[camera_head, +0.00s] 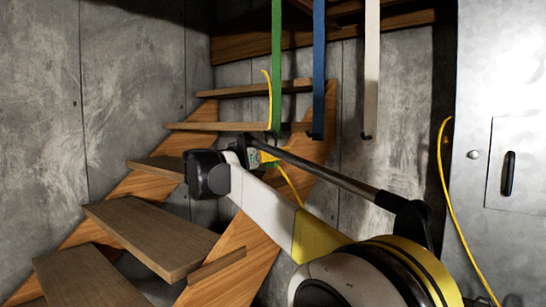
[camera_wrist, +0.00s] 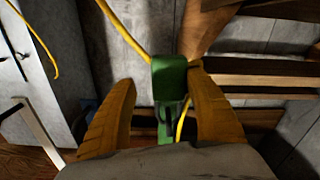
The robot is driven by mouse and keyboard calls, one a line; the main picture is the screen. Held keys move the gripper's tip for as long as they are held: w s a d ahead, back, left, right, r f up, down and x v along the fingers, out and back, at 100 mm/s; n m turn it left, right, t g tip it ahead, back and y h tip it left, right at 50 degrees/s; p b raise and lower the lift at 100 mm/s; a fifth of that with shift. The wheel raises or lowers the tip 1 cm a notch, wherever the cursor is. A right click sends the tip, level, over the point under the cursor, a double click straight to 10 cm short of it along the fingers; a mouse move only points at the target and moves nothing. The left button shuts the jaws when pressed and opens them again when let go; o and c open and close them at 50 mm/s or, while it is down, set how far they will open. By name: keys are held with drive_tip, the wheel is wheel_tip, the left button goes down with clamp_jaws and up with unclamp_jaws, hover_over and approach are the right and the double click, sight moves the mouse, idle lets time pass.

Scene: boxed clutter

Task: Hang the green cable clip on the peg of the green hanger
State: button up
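The green cable clip (camera_wrist: 170,75) shows in the wrist view between the two yellow fingers of my gripper (camera_wrist: 160,85), with the yellow cable (camera_wrist: 126,35) at it. A gap shows between the left finger and the clip; the right finger is close to its edge. My gripper looks open around it. The green hanger (camera_head: 277,60) hangs as a long strip in the head view, and its lower end is by my gripper (camera_head: 264,156). The clip overlaps the hanger's end in the wrist view. The peg is hidden, so I cannot tell whether the clip is on it.
A blue hanger (camera_head: 319,70) and a white hanger (camera_head: 371,70) hang to the right of the green one. Wooden stairs (camera_head: 150,235) stand on the left and behind. A metal cabinet (camera_head: 480,110) stands at the right, with more yellow cable (camera_head: 447,190) beside it.

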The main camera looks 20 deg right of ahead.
drive_tip(key=v, duration=1.1)
drive_tip(key=s+d+f+n+g+y+b, duration=0.15)
drive_tip(key=s+d+f+b, duration=0.45)
drive_tip(key=f, duration=0.7)
drive_tip(key=s+d+f+n+g+y+b, duration=0.1)
drive_tip(key=s+f+n+y+b, duration=0.3)
drive_tip(key=f+b, duration=0.6)
drive_tip(key=s+d+f+m+g+y+b, duration=0.1)
drive_tip(key=s+d+f+b, duration=0.4)
drive_tip(key=f, duration=1)
drive_tip(key=s+a+f+n+y+b, duration=0.1)
drive_tip(key=s+f+b, duration=0.6)
drive_tip(key=f, duration=0.7)
drive_tip(key=s+a+f+n+y+b, duration=0.1)
drive_tip(key=s+a+f+y+b, duration=0.2)
drive_tip(key=s+f+b, duration=0.4)
drive_tip(key=s+a+f+n+y+b, duration=0.2)
drive_tip(key=s+f+y+b, duration=0.2)
drive_tip(key=f, duration=1.7)
drive_tip(key=s+b, duration=0.2)
drive_tip(key=shift+s+f+b, duration=0.25)
drive_tip(key=shift+s+b, duration=0.15)
drive_tip(key=shift+d, duration=0.1)
